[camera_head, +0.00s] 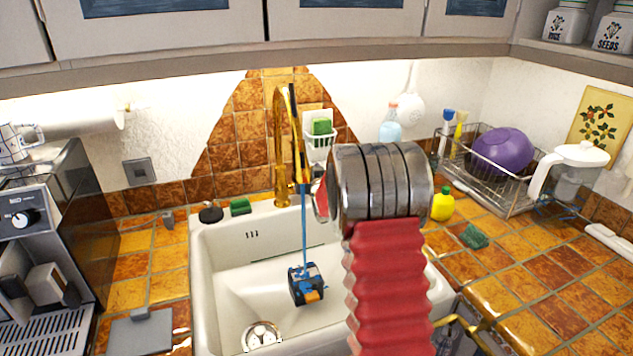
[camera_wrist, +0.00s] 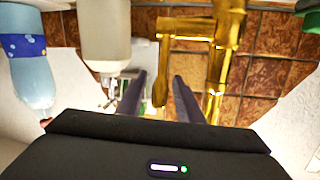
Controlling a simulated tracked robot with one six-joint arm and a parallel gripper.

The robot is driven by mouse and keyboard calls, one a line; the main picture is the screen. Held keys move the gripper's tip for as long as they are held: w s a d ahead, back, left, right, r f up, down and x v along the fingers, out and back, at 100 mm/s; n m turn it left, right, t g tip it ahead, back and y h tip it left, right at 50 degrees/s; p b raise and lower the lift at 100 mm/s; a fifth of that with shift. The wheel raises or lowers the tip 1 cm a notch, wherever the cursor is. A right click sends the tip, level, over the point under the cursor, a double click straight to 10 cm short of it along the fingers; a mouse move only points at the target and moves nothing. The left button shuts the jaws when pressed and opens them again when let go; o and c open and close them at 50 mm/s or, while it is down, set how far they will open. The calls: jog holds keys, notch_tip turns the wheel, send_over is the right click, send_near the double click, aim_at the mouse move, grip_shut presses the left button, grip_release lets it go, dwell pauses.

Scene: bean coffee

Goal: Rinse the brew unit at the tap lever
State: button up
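The brew unit (camera_head: 307,284), a blue and black block with orange parts, lies in the white sink (camera_head: 215,262). A thin blue stream of water (camera_head: 303,225) falls onto it from the gold tap (camera_head: 281,150). In the wrist view the gold tap (camera_wrist: 225,50) fills the upper middle, with a horizontal gold piece, apparently the lever (camera_wrist: 185,28), reaching left. My gripper (camera_wrist: 158,82) has its two dark fingers apart, with no object held. A thin gold rod shows between them; I cannot tell whether they touch it. In the head view my arm mostly hides the gripper.
A coffee machine (camera_head: 35,255) stands left of the sink. A dish rack (camera_head: 490,170) with a purple bowl (camera_head: 503,150) and a yellow bottle (camera_head: 442,205) stand to the right. Cabinets (camera_head: 160,30) hang above. The right tiled counter (camera_head: 520,270) has free room.

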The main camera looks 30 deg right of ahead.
jog(key=v, duration=1.1)
jog(key=shift+s, duration=0.35)
jog(key=shift+d, duration=0.1)
jog(key=shift+c, duration=0.9)
jog(key=shift+g, duration=0.6)
jog(key=d+f, duration=0.2)
jog(key=s+d+f, duration=0.1)
jog(key=d+f, duration=0.1)
jog(key=f, duration=0.1)
jog(key=s+d+f, duration=0.1)
jog(key=d+f, duration=0.1)
jog(key=f, duration=0.1)
jog(key=shift+s+d+f, duration=0.1)
jog(key=shift+s+d, duration=0.15)
jog(key=shift+d, duration=0.05)
grip_shut()
jog(key=shift+s+a+r+n+t+y, duration=0.55)
jog(key=shift+n+t+y, duration=0.65)
jog(key=shift+n, duration=2.85)
jog(key=shift+s+a+r+n+t+y, duration=0.6)
jog(key=shift+n+t, duration=0.85)
jog(key=shift+n, duration=2.65)
jog(key=shift+s+a+r+n+t+y, duration=0.4)
jog(key=shift+n+t+y, duration=0.95)
jog(key=shift+n, duration=2.7)
jog(key=shift+w+a+r, duration=0.1)
jog(key=shift+w+a, duration=0.05)
jog(key=shift+a, duration=0.05)
